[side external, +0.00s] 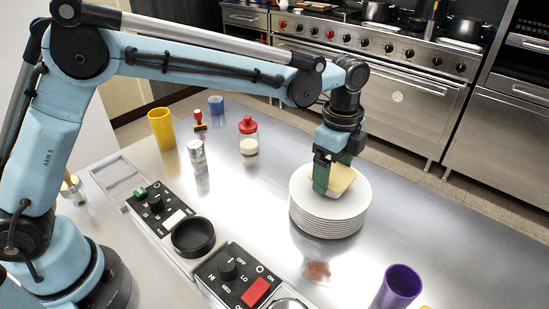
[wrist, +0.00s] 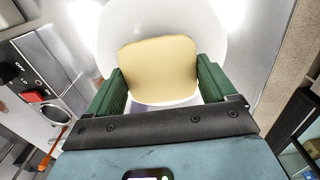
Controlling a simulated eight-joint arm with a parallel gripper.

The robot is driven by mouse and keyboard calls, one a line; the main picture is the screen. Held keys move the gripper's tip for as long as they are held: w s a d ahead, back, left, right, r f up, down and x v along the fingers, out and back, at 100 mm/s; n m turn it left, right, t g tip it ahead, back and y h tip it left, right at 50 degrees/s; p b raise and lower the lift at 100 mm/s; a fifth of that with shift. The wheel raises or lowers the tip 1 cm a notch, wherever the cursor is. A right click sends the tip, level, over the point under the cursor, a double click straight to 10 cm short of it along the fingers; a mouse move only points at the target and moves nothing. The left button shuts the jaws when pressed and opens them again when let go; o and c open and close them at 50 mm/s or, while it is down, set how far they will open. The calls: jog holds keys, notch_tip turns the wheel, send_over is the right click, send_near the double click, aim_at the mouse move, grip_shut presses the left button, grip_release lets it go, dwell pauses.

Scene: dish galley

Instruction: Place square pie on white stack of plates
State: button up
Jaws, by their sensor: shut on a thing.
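The square pie (side external: 342,179) is pale yellow with rounded corners. The white stack of plates (side external: 328,222) stands on the steel counter. My gripper (side external: 325,178) is over the stack, its green fingers shut on the pie. In the side view the pie is tilted and partly hidden by the fingers, close over the top plate; I cannot tell whether it touches. In the wrist view the pie (wrist: 160,68) lies between the two green fingers (wrist: 160,88), with the white plate (wrist: 112,35) behind it.
A control panel with a red switch (side external: 255,292) is left of the stack. A red-lidded jar (side external: 248,137) and yellow cup (side external: 161,129) stand farther back. The counter's right side is clear.

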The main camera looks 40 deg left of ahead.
aim_at(333, 173)
jog(key=shift+f, duration=0.3)
jog(key=o, duration=1)
jog(key=shift+c, duration=0.2)
notch_tip(333, 173, up, 12)
jog(key=f, duration=0.1)
jog(key=s+a+r+n+t, duration=0.2)
jog(key=s+a+r+n, duration=0.15)
jog(key=a, duration=0.25)
jog(key=s+a+f+n+t, duration=0.5)
jog(key=s+a+f+n, duration=0.4)
jog(key=s+a+n, duration=0.3)
jog(key=shift+s+a+n, duration=0.3)
jog(key=shift+a+n, duration=0.7)
jog(key=shift+n, duration=0.25)
